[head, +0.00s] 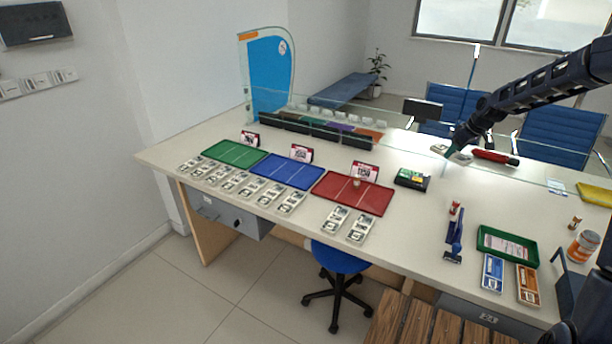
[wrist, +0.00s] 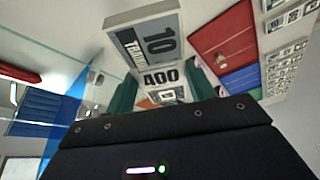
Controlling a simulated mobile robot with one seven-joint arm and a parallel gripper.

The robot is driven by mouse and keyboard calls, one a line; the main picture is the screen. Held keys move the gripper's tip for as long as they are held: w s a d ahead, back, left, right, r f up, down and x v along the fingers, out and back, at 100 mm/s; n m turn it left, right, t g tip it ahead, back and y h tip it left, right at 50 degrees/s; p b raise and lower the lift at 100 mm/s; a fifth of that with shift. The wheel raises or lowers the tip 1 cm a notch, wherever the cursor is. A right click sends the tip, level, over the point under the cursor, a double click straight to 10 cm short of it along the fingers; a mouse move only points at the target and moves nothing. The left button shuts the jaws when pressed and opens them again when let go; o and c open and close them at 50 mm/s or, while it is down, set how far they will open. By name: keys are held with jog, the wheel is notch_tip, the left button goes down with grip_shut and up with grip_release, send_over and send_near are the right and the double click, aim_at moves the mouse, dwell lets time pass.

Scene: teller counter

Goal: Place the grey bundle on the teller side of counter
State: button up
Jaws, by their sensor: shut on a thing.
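My gripper (head: 446,151) is at the far part of the counter (head: 412,225), by the low glass screen, with my arm reaching in from the right. In the wrist view its dark green fingers (wrist: 160,92) are shut on a grey bundle (wrist: 145,40) with a printed label reading 10 and 400. In the head view the grey bundle (head: 439,149) is small and partly hidden by the gripper. I cannot tell its exact height above the counter.
Green (head: 235,153), blue (head: 287,170) and red (head: 353,192) trays lie on the near side, with several pale bundles (head: 236,182) before them. A black-green box (head: 411,179) stands right of the red tray. A red cylinder (head: 495,157) lies beyond the glass.

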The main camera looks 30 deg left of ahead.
jog(key=s+a+n+g, duration=0.25)
jog(key=a+n, duration=0.25)
jog(key=a, duration=0.7)
jog(key=n+g+h, duration=0.4)
jog(key=n, duration=1.5)
send_over(313, 213)
jog(key=w, duration=0.1)
notch_tip(313, 213, down, 18)
jog(key=shift+w+f, duration=0.1)
jog(key=shift+f, duration=2.65)
jog(key=shift+f, duration=0.15)
jog(key=o, duration=1)
